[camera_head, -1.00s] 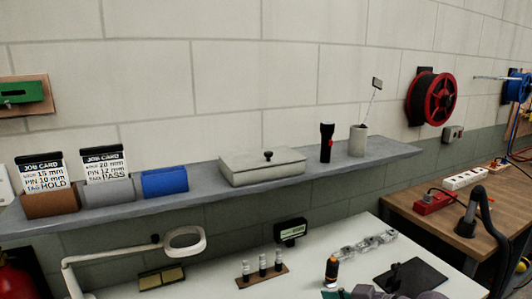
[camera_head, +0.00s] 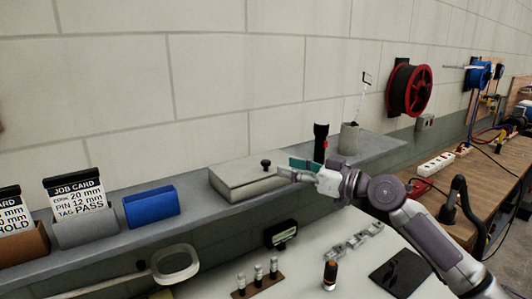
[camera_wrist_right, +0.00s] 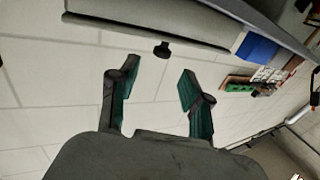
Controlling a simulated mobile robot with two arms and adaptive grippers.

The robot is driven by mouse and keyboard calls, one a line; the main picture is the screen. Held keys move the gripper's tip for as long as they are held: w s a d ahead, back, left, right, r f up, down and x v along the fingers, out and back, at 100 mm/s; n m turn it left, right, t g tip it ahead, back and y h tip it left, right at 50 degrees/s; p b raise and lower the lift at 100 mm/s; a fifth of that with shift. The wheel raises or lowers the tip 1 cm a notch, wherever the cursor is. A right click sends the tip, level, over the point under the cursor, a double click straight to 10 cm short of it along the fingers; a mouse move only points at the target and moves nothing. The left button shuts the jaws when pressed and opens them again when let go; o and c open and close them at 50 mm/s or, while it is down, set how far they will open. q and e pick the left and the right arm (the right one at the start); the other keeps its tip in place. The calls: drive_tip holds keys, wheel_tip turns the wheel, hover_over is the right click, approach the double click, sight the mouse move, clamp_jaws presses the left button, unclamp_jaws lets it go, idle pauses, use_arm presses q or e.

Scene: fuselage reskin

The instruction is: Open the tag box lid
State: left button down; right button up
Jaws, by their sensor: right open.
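The tag box (camera_head: 236,184) is a light grey box with a flat lid, standing closed on the grey wall shelf. A black knob (camera_head: 266,163) stands up from its lid. My right gripper (camera_head: 292,168) is open and empty, just right of the knob at the box's right end. In the right wrist view, the box (camera_wrist_right: 150,28) is along the top. The knob (camera_wrist_right: 162,50) shows between and slightly beyond the two spread fingertips (camera_wrist_right: 160,68), apart from both. My left gripper is not in view.
A black flashlight (camera_head: 320,140) and a grey cup (camera_head: 349,138) stand on the shelf close behind my right gripper. A blue holder (camera_head: 151,206) and job card holders (camera_head: 86,228) stand to the left. A white worktable (camera_head: 330,245) with small parts lies below.

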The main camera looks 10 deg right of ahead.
sight(266, 161)
drive_tip(key=p+x, duration=0.1)
drive_tip(key=x, duration=0.3)
drive_tip(key=shift+w+a+r, duration=0.15)
drive_tip(key=shift+a, duration=0.15)
drive_tip(key=shift+p+x, duration=0.5)
drive_tip(key=shift+x, duration=0.45)
drive_tip(key=shift+w+a, duration=0.1)
drive_tip(key=shift+w, duration=0.05)
drive_tip(key=shift+w+a+f, duration=0.15)
drive_tip(key=shift+w+f, duration=0.05)
drive_tip(key=shift+f, duration=0.1)
drive_tip(key=c, duration=0.4)
clamp_jaws()
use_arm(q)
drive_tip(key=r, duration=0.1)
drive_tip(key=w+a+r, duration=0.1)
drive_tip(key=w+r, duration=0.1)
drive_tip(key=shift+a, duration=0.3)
